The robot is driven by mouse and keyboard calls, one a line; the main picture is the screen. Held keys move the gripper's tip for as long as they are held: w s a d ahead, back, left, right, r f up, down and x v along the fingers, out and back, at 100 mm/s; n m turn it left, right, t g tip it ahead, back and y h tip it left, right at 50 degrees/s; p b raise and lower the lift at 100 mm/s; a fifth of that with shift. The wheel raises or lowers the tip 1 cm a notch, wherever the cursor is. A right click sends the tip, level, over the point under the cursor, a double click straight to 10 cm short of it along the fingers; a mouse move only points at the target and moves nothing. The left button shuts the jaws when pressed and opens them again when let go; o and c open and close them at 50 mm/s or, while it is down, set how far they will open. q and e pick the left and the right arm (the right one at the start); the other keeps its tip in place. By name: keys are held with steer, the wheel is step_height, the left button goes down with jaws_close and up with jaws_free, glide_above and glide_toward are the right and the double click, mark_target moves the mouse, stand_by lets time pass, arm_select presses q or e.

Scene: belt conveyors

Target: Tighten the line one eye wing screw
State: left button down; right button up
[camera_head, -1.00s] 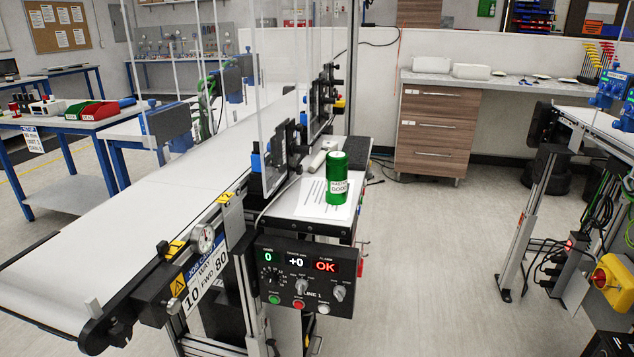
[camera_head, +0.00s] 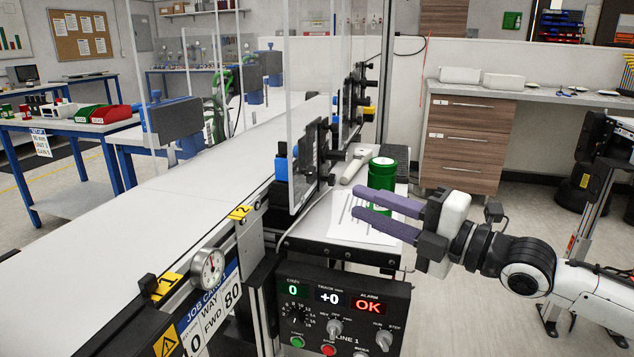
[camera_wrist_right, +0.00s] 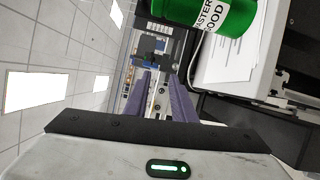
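The line 1 conveyor (camera_head: 190,200) runs from the lower left to the back. Black brackets with small dark knobs (camera_head: 336,154) and a blue block (camera_head: 281,168) stand at its right edge, by a clear guard. The eye's wing screw is too small to tell apart from these knobs. My right gripper (camera_head: 358,202) reaches in from the right with two purple fingers apart and nothing between them. It is over the paper on the side shelf, right of the brackets and apart from them. The fingers also show in the right wrist view (camera_wrist_right: 158,92). My left gripper is out of view.
A green can (camera_head: 381,175) stands on the shelf just behind the right fingers; it looms close in the wrist view (camera_wrist_right: 232,18). A paper sheet (camera_head: 345,226) lies there. The LINE 1 panel (camera_head: 340,312), reading OK, hangs below. Open floor lies to the right.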

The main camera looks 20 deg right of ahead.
mark_target(314, 171)
steer(key=shift+n, duration=0.4)
steer(key=x, duration=0.3)
steer(key=r+p+x, duration=0.1)
steer(key=x, duration=0.2)
steer(key=r+x, duration=0.1)
steer(key=x, duration=0.2)
steer(key=shift+w+d, duration=0.1)
steer(key=shift+d, duration=0.2)
steer(key=shift+w+a+p, duration=0.3)
steer(key=shift+w, duration=0.2)
steer(key=shift+w+a, duration=0.1)
steer(key=shift+c, duration=0.3)
jaws_close()
